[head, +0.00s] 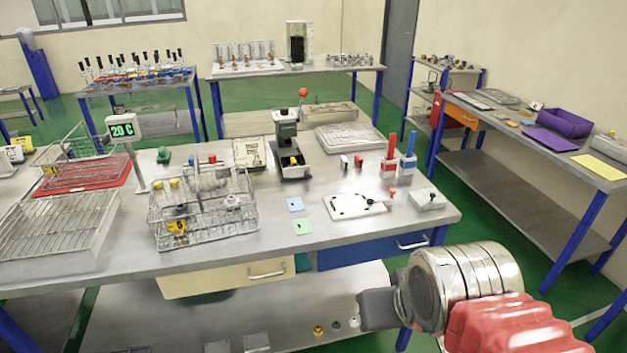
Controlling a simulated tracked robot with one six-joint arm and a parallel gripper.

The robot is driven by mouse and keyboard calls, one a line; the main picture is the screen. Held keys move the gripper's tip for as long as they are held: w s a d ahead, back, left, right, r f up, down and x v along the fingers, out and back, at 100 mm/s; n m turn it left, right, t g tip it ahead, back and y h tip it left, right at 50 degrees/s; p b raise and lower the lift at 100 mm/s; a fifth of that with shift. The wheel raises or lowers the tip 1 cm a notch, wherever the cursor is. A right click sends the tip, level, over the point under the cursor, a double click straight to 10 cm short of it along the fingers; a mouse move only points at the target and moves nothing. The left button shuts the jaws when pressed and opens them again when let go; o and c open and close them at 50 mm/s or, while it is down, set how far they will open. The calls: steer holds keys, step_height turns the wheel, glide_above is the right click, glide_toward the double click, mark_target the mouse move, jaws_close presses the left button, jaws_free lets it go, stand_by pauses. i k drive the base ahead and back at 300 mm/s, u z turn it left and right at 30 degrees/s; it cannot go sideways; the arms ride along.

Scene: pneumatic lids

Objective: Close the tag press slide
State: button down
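What looks like the tag press (286,135) is a small dark grey machine standing at the back middle of the steel table. A red ball (303,92) shows just above it, perhaps its lever knob. Its low front part (293,172), which looks like the slide, sticks out toward me and holds something small and yellow. How far it is out is too small to tell. My gripper (364,310) is at the lower right, in front of the table and well apart from the press. Its fingers are dark and foreshortened, so their opening is unclear.
A wire basket (203,214) and a temperature display (124,128) stand left of the press. A white board (354,206), red and blue holders (389,162) and a white box (428,199) are to its right. The tabletop in front of the press is mostly clear, with small coloured cards.

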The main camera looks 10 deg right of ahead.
mark_target(302, 170)
steer(key=u, duration=0.85)
steer(key=i, duration=1.5)
